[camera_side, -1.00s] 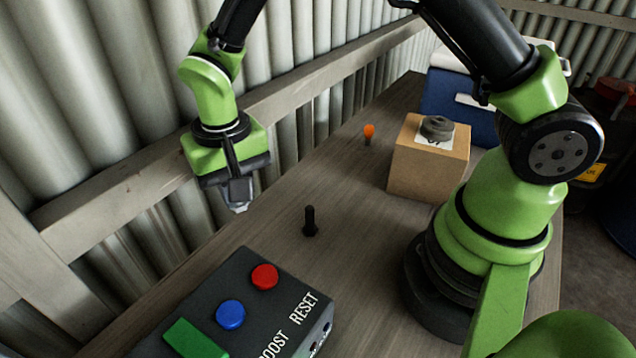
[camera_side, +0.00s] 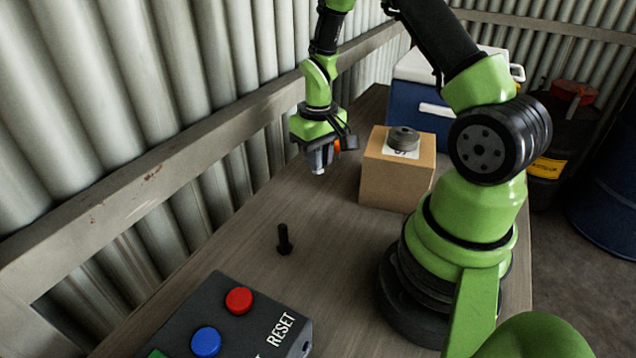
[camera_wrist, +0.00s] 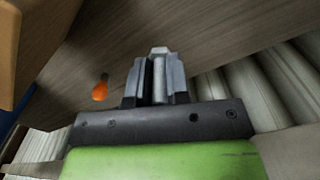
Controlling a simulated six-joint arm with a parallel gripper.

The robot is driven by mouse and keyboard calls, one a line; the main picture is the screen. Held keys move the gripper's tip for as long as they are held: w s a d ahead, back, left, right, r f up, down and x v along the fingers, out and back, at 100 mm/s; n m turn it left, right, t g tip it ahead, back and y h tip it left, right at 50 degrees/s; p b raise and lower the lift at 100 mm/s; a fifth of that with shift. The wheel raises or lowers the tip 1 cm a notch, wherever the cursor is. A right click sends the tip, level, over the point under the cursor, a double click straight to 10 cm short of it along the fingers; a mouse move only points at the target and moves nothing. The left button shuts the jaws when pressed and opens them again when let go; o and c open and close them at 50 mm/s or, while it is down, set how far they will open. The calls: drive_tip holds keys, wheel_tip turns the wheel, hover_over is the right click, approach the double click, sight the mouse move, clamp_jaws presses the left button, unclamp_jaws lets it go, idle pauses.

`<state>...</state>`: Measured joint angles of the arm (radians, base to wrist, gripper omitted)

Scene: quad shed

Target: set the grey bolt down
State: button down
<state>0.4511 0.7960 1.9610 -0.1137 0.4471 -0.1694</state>
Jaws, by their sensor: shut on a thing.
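My gripper (camera_side: 319,162) is shut on the grey bolt, with the jaws on either side of it. In the side view only the pale end of the grey bolt (camera_side: 318,171) shows below the jaws. It is held above the bench, left of the cardboard box. In the wrist view the grey bolt (camera_wrist: 159,76) lies between the two fingers (camera_wrist: 157,84), its end showing past their tips. The jaws hide much of it.
A black bolt (camera_side: 284,240) stands upright on the bench (camera_side: 325,225). An orange-topped item (camera_wrist: 100,91) is near my gripper. The cardboard box (camera_side: 388,187) bears a dark round part (camera_side: 403,138).

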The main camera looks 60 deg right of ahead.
sight(318, 193)
drive_tip(key=shift+f, duration=2.85)
drive_tip(key=shift+f, duration=0.15)
drive_tip(key=c, duration=1.1)
unclamp_jaws()
wheel_tip(318, 193, up, 12)
drive_tip(key=s+a+r+t, duration=0.25)
drive_tip(key=a+r, duration=0.45)
drive_tip(key=r, duration=0.4)
drive_tip(key=s+a+r+t+y, duration=0.2)
drive_tip(key=s+a+r+t, duration=0.2)
drive_tip(key=s+a+r, duration=0.3)
drive_tip(key=s+a, duration=0.2)
drive_tip(key=s, duration=0.1)
drive_tip(key=shift+r+n+t, duration=0.15)
drive_tip(key=shift+n+t, duration=0.15)
drive_tip(key=shift+t, duration=0.05)
